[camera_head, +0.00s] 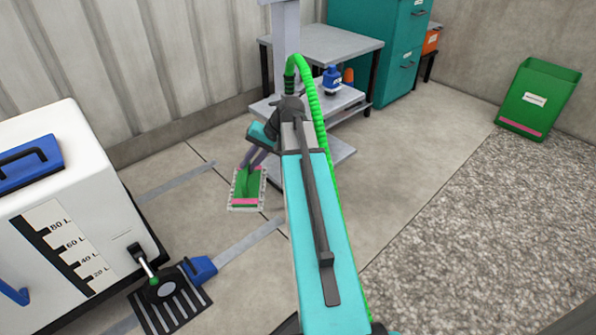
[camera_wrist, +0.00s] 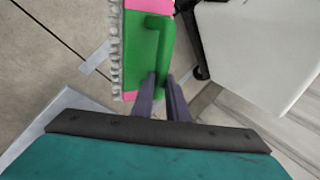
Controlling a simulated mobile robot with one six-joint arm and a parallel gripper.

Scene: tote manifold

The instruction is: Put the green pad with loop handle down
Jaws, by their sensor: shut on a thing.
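The green pad with loop handle (camera_head: 239,188) shows in the head view left of my arm, above the floor as far as I can tell. It has pink ends and a pale ragged edge. In the wrist view the pad (camera_wrist: 133,50) stands at the top centre, with its green loop handle (camera_wrist: 163,50) toward the right. My gripper (camera_wrist: 161,84) is shut on the lower part of the handle, with its two grey-purple fingers close together. In the head view my gripper (camera_head: 252,162) is at the pad's upper part. The pad's underside is hidden.
A white tank (camera_head: 75,220) with litre marks and a tap stands at the left, above a black grate (camera_head: 170,300). A grey shelved table (camera_head: 335,45) and a teal cabinet (camera_head: 385,50) stand behind. A green bin (camera_head: 540,98) is at the right. Concrete floor (camera_head: 420,150) and gravel (camera_head: 480,230) lie clear.

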